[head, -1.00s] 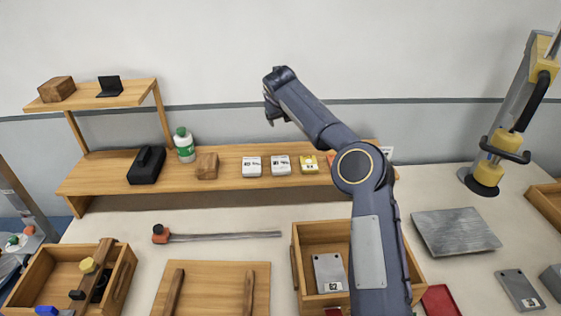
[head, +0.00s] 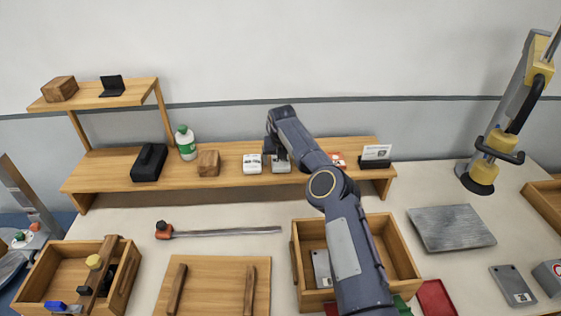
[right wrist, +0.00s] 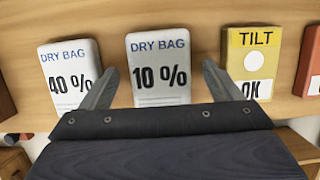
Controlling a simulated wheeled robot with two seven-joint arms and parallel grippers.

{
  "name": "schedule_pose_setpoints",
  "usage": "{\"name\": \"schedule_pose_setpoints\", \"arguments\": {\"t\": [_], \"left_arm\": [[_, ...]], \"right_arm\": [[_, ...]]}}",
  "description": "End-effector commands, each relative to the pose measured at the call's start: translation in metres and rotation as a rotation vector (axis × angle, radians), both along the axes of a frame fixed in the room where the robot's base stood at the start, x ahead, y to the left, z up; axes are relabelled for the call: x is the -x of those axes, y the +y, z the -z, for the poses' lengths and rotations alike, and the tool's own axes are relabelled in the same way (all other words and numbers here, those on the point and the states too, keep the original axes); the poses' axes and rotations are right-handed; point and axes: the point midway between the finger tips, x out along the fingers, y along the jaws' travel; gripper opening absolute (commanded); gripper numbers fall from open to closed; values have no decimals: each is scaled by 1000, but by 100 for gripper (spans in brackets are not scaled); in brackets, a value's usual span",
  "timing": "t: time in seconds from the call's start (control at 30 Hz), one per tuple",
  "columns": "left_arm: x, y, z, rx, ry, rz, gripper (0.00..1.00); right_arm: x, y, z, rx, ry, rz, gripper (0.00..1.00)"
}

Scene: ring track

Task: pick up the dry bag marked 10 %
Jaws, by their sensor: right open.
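The dry bag marked 10 % (right wrist: 160,72) is a white packet on the wooden shelf, centred in the right wrist view. In the head view it (head: 281,166) is partly covered by my right gripper (head: 275,150). In the right wrist view the right gripper (right wrist: 158,88) has its fingers apart, one on each side of the 10 % bag's lower part, with nothing held. Whether the fingers touch the bag I cannot tell. A dry bag marked 40 % (right wrist: 70,75) stands to its left, close to the left finger; it also shows in the head view (head: 252,164). My left gripper is not in view.
A yellow TILT packet (right wrist: 252,62) stands to the right of the 10 % bag, near the right finger. A wooden block (head: 208,163), a bottle (head: 186,143) and a black case (head: 149,162) are further left on the shelf (head: 110,178). A wooden box (head: 400,250) is below my arm.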

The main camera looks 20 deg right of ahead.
Motion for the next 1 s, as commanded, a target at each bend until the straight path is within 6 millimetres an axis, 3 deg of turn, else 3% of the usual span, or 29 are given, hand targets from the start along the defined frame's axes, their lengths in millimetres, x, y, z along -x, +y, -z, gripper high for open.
{"name": "schedule_pose_setpoints", "arguments": {"t": [0.67, 1.0], "left_arm": [[0, 0, 1, 0, 0, 0, 36], [0, 0, 1, 0, 0, 0, 36]], "right_arm": [[0, 0, 4, 0, -1, 1, 83], [0, 0, 4, 0, -1, 0, 39]]}}
